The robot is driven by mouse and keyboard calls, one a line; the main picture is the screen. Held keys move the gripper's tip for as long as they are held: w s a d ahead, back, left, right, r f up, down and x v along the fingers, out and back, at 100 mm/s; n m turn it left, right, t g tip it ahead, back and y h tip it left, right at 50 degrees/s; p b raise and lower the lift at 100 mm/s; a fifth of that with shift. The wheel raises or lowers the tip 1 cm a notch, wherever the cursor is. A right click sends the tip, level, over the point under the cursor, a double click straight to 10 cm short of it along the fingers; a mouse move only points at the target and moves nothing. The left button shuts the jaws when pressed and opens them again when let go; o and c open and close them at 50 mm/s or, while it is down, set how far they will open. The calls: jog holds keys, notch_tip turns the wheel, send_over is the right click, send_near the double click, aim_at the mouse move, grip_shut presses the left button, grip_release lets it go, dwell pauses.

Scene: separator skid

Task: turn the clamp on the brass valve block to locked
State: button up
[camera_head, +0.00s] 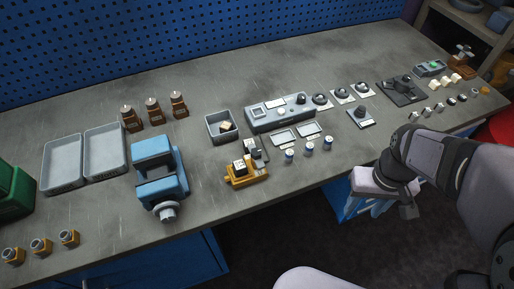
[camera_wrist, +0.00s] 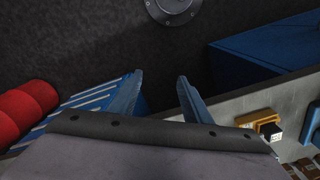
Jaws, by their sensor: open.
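The yellow brass-coloured valve block (camera_head: 247,179) sits near the front edge of the bench, in the middle of the head view. A dark block with a white marked face sits on it, and a grey part stands just behind. I cannot make out the clamp's setting at this size. The yellow block also shows at the right of the wrist view (camera_wrist: 258,117). My gripper (camera_wrist: 160,76) is open and empty, its two fingers apart over the dark floor. In the head view it hangs in front of the bench edge, to the right of the block and apart from it.
A blue vise (camera_head: 158,170) stands left of the block. Several small white-and-blue cylinders (camera_head: 308,148) stand close to its right. A grey open box (camera_head: 211,129) and a grey control panel (camera_head: 264,119) lie behind it. Bare bench lies between vise and block.

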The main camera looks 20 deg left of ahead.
jog(key=w+a+r+n, duration=0.2)
jog(key=w+a+n, duration=0.25)
jog(key=a, duration=0.25)
notch_tip(320, 180, up, 5)
jog(key=n+b, duration=0.1)
jog(key=n, duration=0.9)
send_over(257, 152)
jog(key=shift+a+r, duration=0.1)
jog(key=shift+f+p, duration=1)
jog(key=shift+f, duration=2.65)
jog(key=c, duration=1)
